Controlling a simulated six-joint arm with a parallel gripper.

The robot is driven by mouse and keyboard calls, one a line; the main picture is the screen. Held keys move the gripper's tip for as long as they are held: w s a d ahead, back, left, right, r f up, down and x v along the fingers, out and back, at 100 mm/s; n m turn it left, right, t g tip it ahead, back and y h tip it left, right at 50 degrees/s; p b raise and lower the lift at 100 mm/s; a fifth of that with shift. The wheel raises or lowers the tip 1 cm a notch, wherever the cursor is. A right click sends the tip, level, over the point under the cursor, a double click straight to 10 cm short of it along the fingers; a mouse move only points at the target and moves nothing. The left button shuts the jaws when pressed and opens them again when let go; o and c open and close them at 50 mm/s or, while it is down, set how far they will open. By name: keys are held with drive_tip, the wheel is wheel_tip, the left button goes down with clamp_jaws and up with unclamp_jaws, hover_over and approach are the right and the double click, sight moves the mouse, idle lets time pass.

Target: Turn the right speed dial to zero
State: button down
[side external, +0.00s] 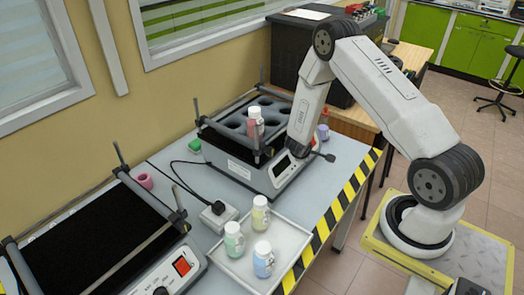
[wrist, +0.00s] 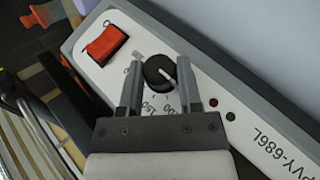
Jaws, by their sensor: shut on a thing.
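The right speed dial (wrist: 158,71) is a round black knob with a white pointer line, on the white front panel of the right machine (side external: 241,170). Printed numbers, including 150 and 100, show below it in the wrist view. My gripper (wrist: 158,66) has one finger on each side of the knob and is shut on it. In the side view my gripper (side external: 297,152) is at the front panel and hides the knob.
A red rocker switch (wrist: 106,44) sits beside the dial. A tray (side external: 240,270) with three bottles is in front. The left machine (side external: 85,245) has its own red switch.

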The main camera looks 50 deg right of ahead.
drive_tip(key=shift+r, duration=0.1)
drive_tip(key=shift+c, duration=1.4)
unclamp_jaws()
drive_tip(key=v, duration=0.7)
drive_tip(key=shift+a+r, duration=0.25)
